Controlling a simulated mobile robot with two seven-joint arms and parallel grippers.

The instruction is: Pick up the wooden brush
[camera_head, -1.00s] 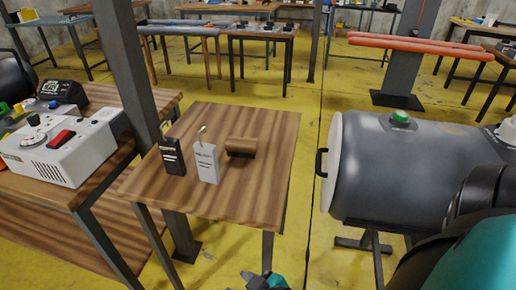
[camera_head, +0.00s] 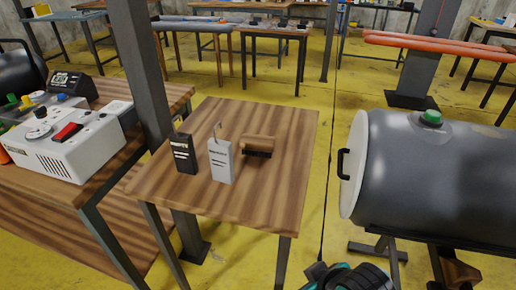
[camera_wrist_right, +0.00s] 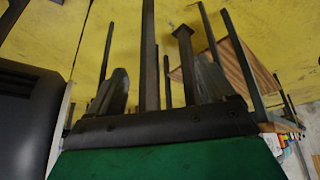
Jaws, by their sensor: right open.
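The wooden brush (camera_head: 259,143), a brown block with dark bristles below, lies on the small striped wooden table (camera_head: 245,203). It is right of a white labelled box (camera_head: 221,162) and a black labelled box (camera_head: 185,155). In the right wrist view my right gripper (camera_wrist_right: 160,85) has its two grey fingers spread, with nothing between them. It points toward the yellow floor and table legs; the brush is not visible there. My left gripper is not seen. A dark and teal part of my arm shows at the head view's bottom edge.
A grey post (camera_head: 142,75) stands left of the small table. A workbench with a white device (camera_head: 75,140) is further left. A large grey tank (camera_head: 425,175) on a stand is at the right. Yellow floor (camera_head: 325,190) lies between table and tank.

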